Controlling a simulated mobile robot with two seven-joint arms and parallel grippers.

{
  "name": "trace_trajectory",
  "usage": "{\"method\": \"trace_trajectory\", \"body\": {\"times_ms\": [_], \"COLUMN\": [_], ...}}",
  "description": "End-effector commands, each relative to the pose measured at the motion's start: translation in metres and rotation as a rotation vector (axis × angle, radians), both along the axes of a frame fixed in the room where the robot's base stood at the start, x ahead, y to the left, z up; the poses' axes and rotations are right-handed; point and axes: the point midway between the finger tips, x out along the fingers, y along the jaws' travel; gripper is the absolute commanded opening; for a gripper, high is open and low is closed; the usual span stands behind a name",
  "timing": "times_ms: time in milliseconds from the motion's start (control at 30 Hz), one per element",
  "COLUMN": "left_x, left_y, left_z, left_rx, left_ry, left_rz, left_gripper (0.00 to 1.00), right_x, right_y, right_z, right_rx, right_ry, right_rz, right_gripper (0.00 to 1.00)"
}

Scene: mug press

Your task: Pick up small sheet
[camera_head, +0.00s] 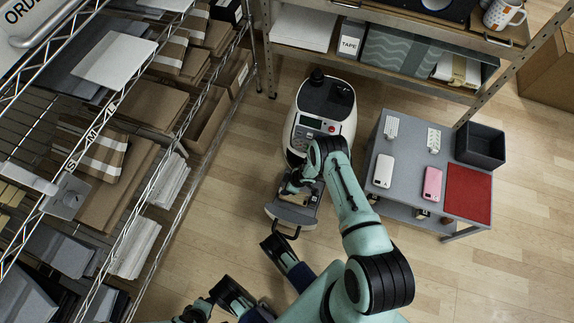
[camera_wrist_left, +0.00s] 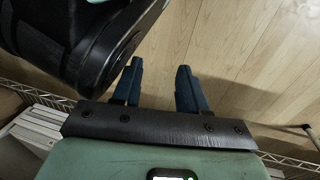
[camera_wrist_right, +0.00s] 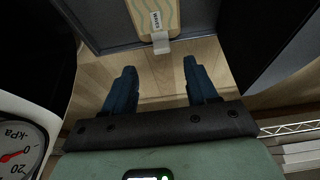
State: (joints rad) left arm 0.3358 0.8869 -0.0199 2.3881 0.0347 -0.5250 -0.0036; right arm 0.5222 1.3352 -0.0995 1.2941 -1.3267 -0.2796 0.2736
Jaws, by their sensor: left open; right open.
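I cannot tell for certain which sheet is the small one. The wire rack on the left in the head view has S, M and L labels, and white stacked sheets (camera_head: 135,248) lie on it near the S label. A tan card with teal waves and a tag (camera_wrist_right: 160,18) shows at the top of the right wrist view, beyond my fingers. My right gripper (camera_wrist_right: 158,75) is open and empty over floor, beside a kPa gauge. My left gripper (camera_wrist_left: 157,68) is open and empty above the wood floor. Neither gripper touches a sheet.
A white and black machine (camera_head: 322,110) stands mid-floor, with my right arm over its front. Floor is free lower right.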

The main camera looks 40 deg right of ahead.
Motion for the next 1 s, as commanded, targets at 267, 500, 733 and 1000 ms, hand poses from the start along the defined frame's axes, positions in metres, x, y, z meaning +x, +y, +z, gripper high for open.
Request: {"method": "trace_trajectory", "body": {"times_ms": [267, 500, 733, 1000], "left_x": [-0.019, -0.052, -0.075, -0.077], "left_y": [0.003, 0.006, 0.009, 0.009], "left_z": [-0.015, -0.036, -0.045, -0.045], "left_rx": [-0.004, -0.011, -0.016, -0.017], "left_ry": [0.064, 0.172, 0.251, 0.255], "left_rz": [0.006, 0.015, 0.024, 0.024], "left_gripper": [0.43, 0.43, 0.43, 0.43], "right_x": [0.007, 0.017, 0.023, 0.023], "right_y": [0.004, 0.013, 0.016, 0.016], "right_z": [-0.017, -0.047, -0.061, -0.061], "right_rx": [0.000, 0.000, 0.000, 0.000], "right_ry": [0.000, 0.000, 0.000, 0.000], "right_rz": [-0.001, 0.000, -0.001, -0.001], "right_gripper": [0.57, 0.57, 0.57, 0.51]}}
